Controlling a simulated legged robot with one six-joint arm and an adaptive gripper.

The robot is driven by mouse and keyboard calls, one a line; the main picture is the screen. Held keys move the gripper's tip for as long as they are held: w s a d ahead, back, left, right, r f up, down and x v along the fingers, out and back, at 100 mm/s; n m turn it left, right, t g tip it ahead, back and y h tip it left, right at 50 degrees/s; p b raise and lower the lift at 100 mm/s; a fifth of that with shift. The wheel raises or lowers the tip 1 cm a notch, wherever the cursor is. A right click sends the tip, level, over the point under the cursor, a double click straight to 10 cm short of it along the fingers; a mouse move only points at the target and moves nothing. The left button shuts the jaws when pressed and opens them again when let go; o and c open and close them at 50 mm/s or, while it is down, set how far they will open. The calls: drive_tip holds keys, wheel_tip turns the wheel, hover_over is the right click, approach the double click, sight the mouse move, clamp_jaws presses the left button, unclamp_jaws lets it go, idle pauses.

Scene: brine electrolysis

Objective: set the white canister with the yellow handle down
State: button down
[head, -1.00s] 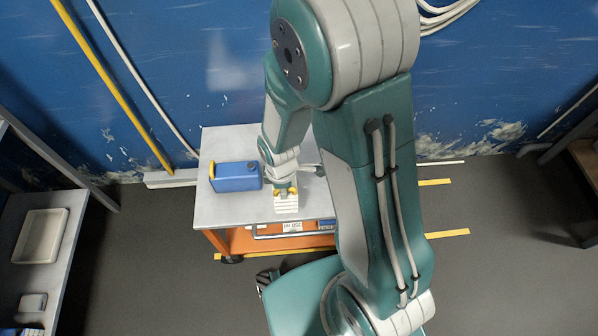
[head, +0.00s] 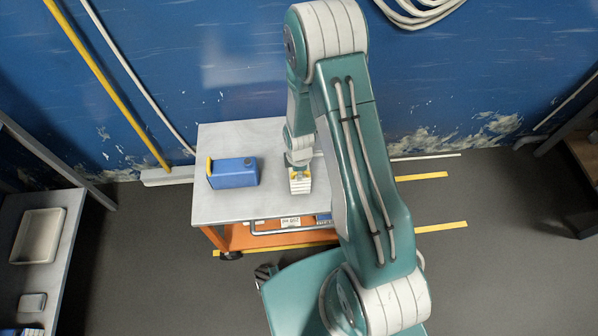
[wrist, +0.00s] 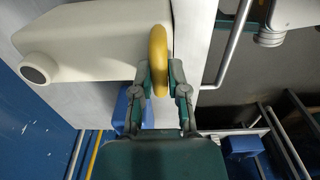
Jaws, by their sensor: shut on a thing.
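The white canister (head: 300,185) with the yellow handle is held by my gripper (head: 299,168) over the right part of the cart's top. In the wrist view my gripper (wrist: 160,70) has its two fingers on either side of the yellow handle (wrist: 158,48), shut on it. The canister's white body (wrist: 85,45) extends to the left there, with a dark round cap at its far left. I cannot tell whether its base touches the cart top. The arm hides part of the area behind it.
The cart (head: 230,208) has a grey top and an orange frame. A blue canister (head: 235,172) with a yellow handle stands on its left part, apart from the white one. A side table at left holds a tray (head: 38,236). Bare cart top lies between the canisters.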

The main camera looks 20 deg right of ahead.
drive_tip(key=shift+f, duration=0.15)
drive_tip(key=c, duration=0.6)
unclamp_jaws()
drive_tip(key=shift+c, duration=0.2)
drive_tip(key=s+r+m+t, duration=0.15)
drive_tip(key=r+m, duration=0.25)
drive_tip(key=r, duration=1.1)
drive_tip(key=s+r+m+t, duration=0.1)
drive_tip(key=s+r+m, duration=0.2)
drive_tip(key=r, duration=1.2)
drive_tip(key=s+r+m+t, duration=0.3)
drive_tip(key=s+r+m, duration=0.5)
drive_tip(key=s+r, duration=0.3)
drive_tip(key=shift+s+r+m, duration=0.35)
drive_tip(key=shift+s+m, duration=0.05)
drive_tip(key=shift+s, duration=0.55)
